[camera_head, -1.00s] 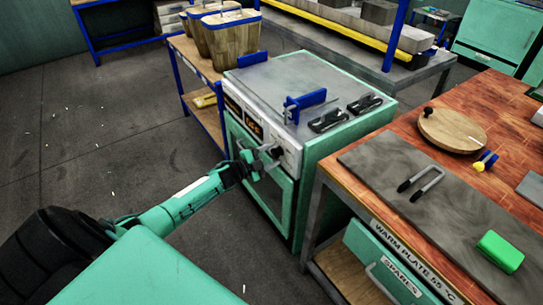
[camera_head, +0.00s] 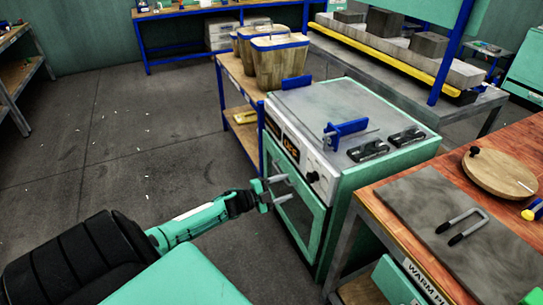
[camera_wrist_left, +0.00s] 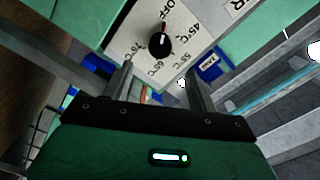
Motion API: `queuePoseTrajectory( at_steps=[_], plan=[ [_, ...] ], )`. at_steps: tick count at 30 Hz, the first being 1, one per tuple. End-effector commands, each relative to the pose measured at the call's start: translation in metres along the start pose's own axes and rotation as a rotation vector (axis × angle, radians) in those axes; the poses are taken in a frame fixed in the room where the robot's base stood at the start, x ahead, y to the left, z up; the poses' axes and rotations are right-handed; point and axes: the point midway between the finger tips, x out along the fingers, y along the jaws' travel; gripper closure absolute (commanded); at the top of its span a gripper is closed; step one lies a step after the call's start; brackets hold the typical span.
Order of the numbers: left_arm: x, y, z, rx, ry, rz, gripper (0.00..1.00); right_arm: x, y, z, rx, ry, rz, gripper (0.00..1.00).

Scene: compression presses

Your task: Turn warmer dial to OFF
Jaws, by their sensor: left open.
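The warmer (camera_head: 370,175) is a green cabinet with a grey top and a glass door. Its black dial (camera_head: 313,177) sits on a white front panel. In the left wrist view the dial (camera_wrist_left: 160,44) shows up close, its red-and-white pointer directed upward, near the OFF lettering. Temperature marks including 45°C and 55°C surround it. My left gripper (camera_head: 286,188) is open and empty, in front of the warmer, left of and slightly below the dial, apart from it. Its two fingers (camera_wrist_left: 159,76) frame the lower side of the dial in the wrist view. My right gripper is out of view.
A blue clamp (camera_head: 346,130) and black clips (camera_head: 368,150) lie on the warmer's top. A wooden bench (camera_head: 505,150) with a grey plate (camera_head: 440,225) stands close on the right. Wooden-sided bins (camera_head: 282,62) stand behind.

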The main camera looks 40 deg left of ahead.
Motion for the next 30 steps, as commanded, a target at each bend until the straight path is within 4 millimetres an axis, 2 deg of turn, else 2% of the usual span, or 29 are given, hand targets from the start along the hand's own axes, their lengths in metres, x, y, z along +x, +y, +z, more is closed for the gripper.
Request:
queuePoseTrajectory(
  at_steps=[3, 10, 30],
  plan=[
    [-0.019, 0.001, 0.0, 0.001, 0.0, 0.003, 0.41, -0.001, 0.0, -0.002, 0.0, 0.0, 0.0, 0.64],
    [-0.04, 0.0, 0.0, -0.001, -0.001, 0.001, 0.41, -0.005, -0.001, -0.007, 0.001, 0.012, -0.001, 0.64],
    [-0.044, 0.0, 0.0, 0.0, -0.001, 0.0, 0.41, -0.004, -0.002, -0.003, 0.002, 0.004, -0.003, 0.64]
  ],
)
